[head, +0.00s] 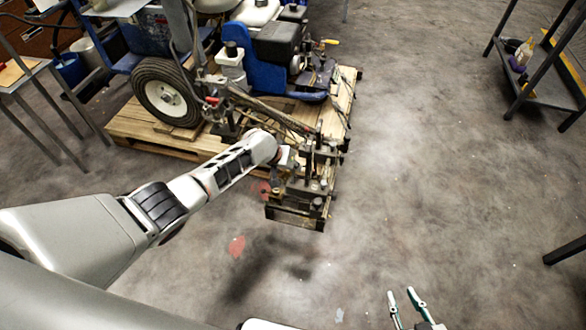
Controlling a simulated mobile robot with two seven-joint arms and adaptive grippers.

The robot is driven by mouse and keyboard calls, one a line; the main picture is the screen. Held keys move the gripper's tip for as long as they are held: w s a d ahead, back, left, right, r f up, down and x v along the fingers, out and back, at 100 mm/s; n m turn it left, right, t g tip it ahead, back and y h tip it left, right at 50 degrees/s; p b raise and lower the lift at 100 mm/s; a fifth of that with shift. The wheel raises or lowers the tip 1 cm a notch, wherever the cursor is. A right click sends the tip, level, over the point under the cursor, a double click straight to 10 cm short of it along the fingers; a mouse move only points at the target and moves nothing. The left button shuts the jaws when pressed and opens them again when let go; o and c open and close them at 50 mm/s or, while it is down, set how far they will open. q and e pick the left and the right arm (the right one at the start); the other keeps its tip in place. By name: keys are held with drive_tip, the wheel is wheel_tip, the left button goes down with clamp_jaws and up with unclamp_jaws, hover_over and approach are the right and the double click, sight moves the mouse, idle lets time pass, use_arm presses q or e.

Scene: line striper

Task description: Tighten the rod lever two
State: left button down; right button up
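The line striper (267,77) is a blue machine with a black engine and a large wheel (166,92), standing on a wooden pallet. A rod and clamp assembly (303,190) sticks out from its front, past the pallet edge, over the floor. My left arm reaches in from the left, and my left gripper (287,158) is at this assembly. Its fingers blend into the dark metal parts, so I cannot tell whether they touch or hold a lever. I cannot single out rod lever two. My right gripper (406,300) is low at the bottom, fingers apart and empty, away from the striper.
The wooden pallet (130,128) lies under the striper. A metal-legged table (22,72) and a blue bucket (70,68) stand at the left. A dark shelf rack (545,88) with bottles stands at the upper right. The concrete floor between is clear.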

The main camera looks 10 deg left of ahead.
use_arm(q)
drive_tip(key=shift+w+f+g+b, duration=0.1)
drive_tip(key=shift+f+g+b, duration=0.2)
drive_tip(key=shift+f+g, duration=0.15)
drive_tip(key=shift+w+g, duration=0.1)
drive_tip(key=shift+g, duration=0.15)
drive_tip(key=shift+r, duration=0.1)
use_arm(e)
drive_tip(key=shift+w+a+r, duration=0.25)
drive_tip(key=shift+w+r, duration=0.2)
drive_tip(key=shift+w, duration=0.2)
drive_tip(key=shift+s+f, duration=0.15)
use_arm(q)
drive_tip(key=c, duration=2)
unclamp_jaws()
drive_tip(key=shift+w, duration=0.1)
use_arm(e)
drive_tip(key=shift+s+f, duration=0.1)
drive_tip(key=shift+s, duration=0.05)
drive_tip(key=shift+a, duration=0.1)
